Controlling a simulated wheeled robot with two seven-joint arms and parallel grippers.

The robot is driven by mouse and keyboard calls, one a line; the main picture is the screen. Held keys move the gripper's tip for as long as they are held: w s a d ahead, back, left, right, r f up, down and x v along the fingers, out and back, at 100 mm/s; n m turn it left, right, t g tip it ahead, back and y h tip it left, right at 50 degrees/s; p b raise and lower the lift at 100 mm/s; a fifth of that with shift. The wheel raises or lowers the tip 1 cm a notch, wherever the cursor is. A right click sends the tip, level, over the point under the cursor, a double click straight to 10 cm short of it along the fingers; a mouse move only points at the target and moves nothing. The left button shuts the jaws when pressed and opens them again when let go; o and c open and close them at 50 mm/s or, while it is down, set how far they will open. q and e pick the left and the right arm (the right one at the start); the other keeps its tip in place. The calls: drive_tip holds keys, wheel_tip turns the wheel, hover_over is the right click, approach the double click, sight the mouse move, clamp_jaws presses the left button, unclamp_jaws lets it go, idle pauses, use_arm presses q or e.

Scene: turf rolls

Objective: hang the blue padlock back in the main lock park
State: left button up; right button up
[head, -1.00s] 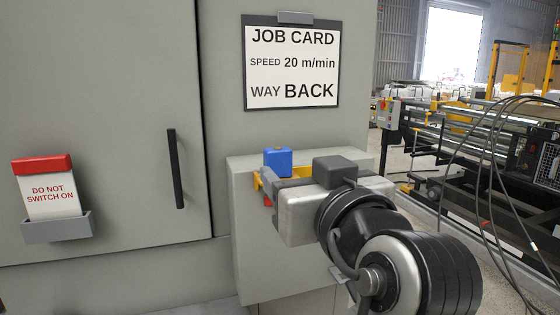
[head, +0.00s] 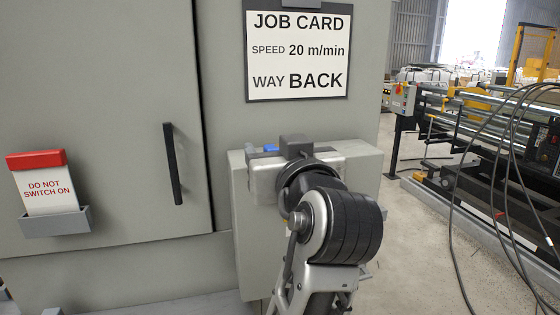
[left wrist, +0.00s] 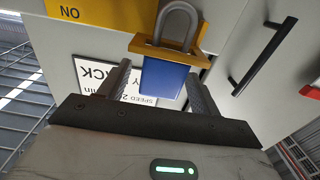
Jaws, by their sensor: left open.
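The blue padlock (left wrist: 168,76) shows in the left wrist view with its grey shackle towards the picture's top. An orange-yellow bracket crosses it between body and shackle; I cannot tell how the two are joined. My left gripper (left wrist: 157,72) is open, one finger on each side of the padlock's body, with no clear contact. I cannot make out which part is the main lock park.
A yellow plate (left wrist: 100,14) with letters is near the padlock. The job card (head: 297,55) hangs above the grey box. A cabinet door handle (head: 172,165) and a red-topped card in a holder (head: 55,220) are to the left. Cables (head: 480,180) hang at the right.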

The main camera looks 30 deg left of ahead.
use_arm(q)
drive_tip(key=c, duration=1.1)
